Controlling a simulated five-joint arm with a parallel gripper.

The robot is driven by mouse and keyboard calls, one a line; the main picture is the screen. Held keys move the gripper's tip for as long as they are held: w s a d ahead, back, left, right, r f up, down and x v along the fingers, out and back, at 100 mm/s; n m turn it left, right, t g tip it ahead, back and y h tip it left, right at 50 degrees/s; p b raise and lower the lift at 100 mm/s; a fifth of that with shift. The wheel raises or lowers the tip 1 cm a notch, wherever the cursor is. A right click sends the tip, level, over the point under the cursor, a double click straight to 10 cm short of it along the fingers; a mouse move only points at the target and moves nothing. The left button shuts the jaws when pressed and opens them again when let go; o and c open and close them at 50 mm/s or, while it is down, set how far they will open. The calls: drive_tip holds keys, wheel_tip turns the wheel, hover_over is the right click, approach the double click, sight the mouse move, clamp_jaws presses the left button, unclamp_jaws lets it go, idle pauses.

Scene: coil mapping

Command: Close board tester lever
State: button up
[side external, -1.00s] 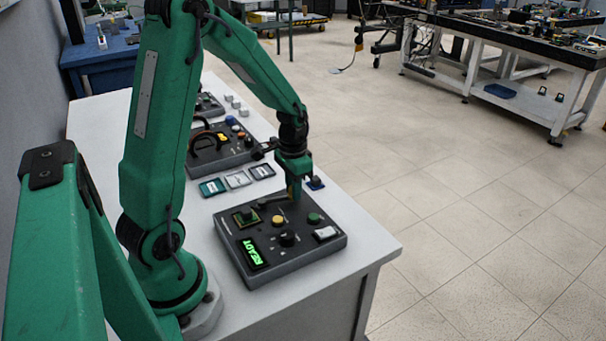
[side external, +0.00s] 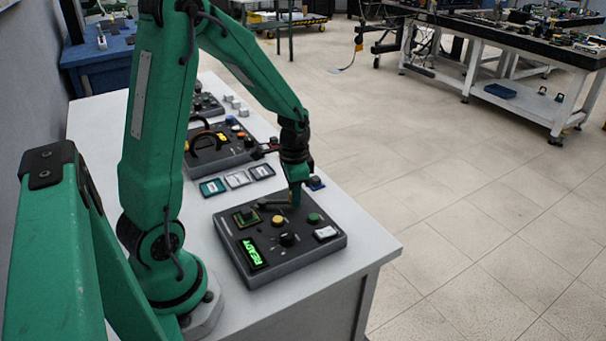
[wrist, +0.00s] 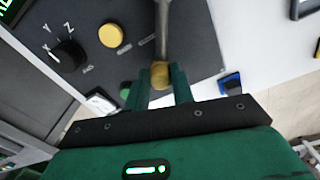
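The board tester (side external: 285,262) is a dark panel on the bench with a lit green READY display (side external: 254,252). A green board (side external: 246,216) sits in its socket. The tester's lever shows in the wrist view as a grey metal rod (wrist: 162,30) with a brass-coloured knob (wrist: 160,73) at its end. My gripper (wrist: 162,84) has its two green fingers on either side of the knob, with small gaps apparent. In the side view my gripper (side external: 295,201) is low over the tester's far edge, and its fingers partly hide the lever end.
The tester carries a yellow button (side external: 278,221), a green button (side external: 314,218), a black knob (side external: 288,239) and a white switch (side external: 325,233). Three cards (side external: 237,179) and another dark panel (side external: 222,153) lie beyond it. A blue item (side external: 316,183) lies near the bench edge.

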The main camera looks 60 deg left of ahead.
drive_tip(key=o, duration=0.3)
drive_tip(key=shift+r, duration=3.95)
